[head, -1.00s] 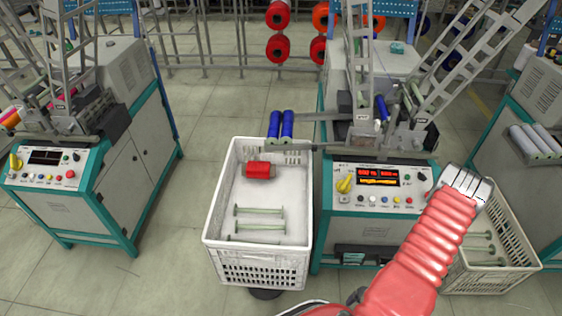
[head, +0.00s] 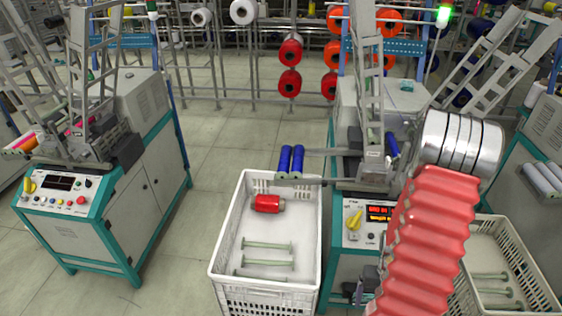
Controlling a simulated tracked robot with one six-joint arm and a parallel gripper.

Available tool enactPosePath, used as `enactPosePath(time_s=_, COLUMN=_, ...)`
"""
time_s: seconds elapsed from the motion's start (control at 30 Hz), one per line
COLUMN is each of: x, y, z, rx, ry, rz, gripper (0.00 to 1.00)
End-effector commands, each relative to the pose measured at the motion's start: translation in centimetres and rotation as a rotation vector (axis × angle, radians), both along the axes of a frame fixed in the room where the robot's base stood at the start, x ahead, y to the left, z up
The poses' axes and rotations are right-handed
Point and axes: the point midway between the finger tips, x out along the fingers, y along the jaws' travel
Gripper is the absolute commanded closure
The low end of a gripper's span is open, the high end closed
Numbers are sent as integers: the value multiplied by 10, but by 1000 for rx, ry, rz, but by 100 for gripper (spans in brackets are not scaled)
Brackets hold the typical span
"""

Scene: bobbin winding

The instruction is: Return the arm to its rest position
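My arm shows at the right of the head view as a ribbed red sleeve (head: 425,245) that ends in a silver ringed joint (head: 460,142). The sleeve stands up in front of the middle winding machine (head: 352,258) and covers much of its control panel. No gripper fingers show, so I cannot see whether my gripper is open or holds anything.
A white crate (head: 228,232) left of the middle machine holds a red bobbin (head: 268,203) and several pale green empty spools (head: 265,264). Two blue bobbins (head: 291,160) sit above its back edge. Another crate (head: 540,285) stands at right. Floor is clear at left.

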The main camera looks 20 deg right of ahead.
Motion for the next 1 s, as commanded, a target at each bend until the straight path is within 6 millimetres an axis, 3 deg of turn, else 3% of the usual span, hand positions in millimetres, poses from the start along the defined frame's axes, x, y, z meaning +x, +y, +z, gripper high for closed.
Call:
enactPosePath(time_s=0.4, x=32, y=45, z=102, rx=-17, ry=9, rz=42, gripper=12)
enactPosePath(time_s=1.0, x=54, y=133, z=223, rx=-40, ry=-63, rz=144, gripper=12)
